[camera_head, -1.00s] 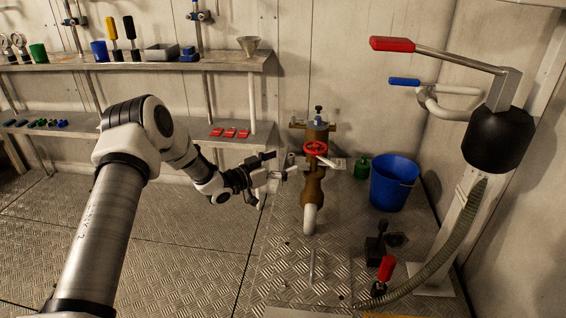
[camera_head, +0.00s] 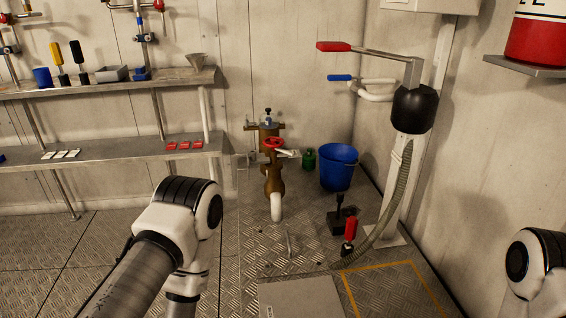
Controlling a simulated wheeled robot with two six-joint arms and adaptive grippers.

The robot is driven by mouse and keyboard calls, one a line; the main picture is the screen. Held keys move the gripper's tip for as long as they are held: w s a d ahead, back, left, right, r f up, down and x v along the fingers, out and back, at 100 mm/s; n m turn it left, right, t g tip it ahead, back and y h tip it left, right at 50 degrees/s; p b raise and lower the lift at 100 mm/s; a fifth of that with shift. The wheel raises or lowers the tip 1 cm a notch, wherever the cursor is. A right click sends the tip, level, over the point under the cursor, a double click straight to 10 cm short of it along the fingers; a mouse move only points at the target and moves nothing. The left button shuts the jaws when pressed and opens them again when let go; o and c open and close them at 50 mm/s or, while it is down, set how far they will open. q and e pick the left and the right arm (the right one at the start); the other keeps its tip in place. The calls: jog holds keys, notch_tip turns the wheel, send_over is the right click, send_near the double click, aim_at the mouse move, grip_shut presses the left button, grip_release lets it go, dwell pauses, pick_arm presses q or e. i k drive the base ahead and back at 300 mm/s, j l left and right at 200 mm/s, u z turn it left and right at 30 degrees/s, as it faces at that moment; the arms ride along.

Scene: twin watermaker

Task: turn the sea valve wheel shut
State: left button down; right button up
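The sea valve wheel (camera_head: 274,143) is a small red handwheel on a brown bronze valve body (camera_head: 273,178). The valve stands on the metal plate floor near the wall, with a pale pipe bend (camera_head: 276,207) at its lower front. My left arm comes in from the bottom left, and only its upper links show. Its gripper is out of the picture or hidden below the elbow. No gripper is at the wheel. Part of my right arm shows at the right edge, and its gripper is not visible.
A blue bucket (camera_head: 338,168) and a green bottle (camera_head: 309,159) stand right of the valve. A pump with a red-tipped lever (camera_head: 333,46) and a ribbed hose (camera_head: 398,190) stands farther right. A small red-handled item (camera_head: 351,229) is on the floor. Shelves (camera_head: 110,151) line the left wall.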

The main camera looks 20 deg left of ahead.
aim_at(275, 147)
jog(key=k+z, duration=0.1)
jog(key=z, duration=0.3)
jog(key=k+z, duration=0.1)
jog(key=z, duration=0.3)
jog(key=k+z, duration=0.1)
jog(key=z, duration=0.25)
jog(key=k+z, duration=0.1)
jog(key=z, duration=0.3)
jog(key=j, duration=0.75)
jog(key=k+j+z, duration=0.1)
jog(key=j, duration=0.65)
jog(key=k+j, duration=0.15)
jog(key=j, duration=0.6)
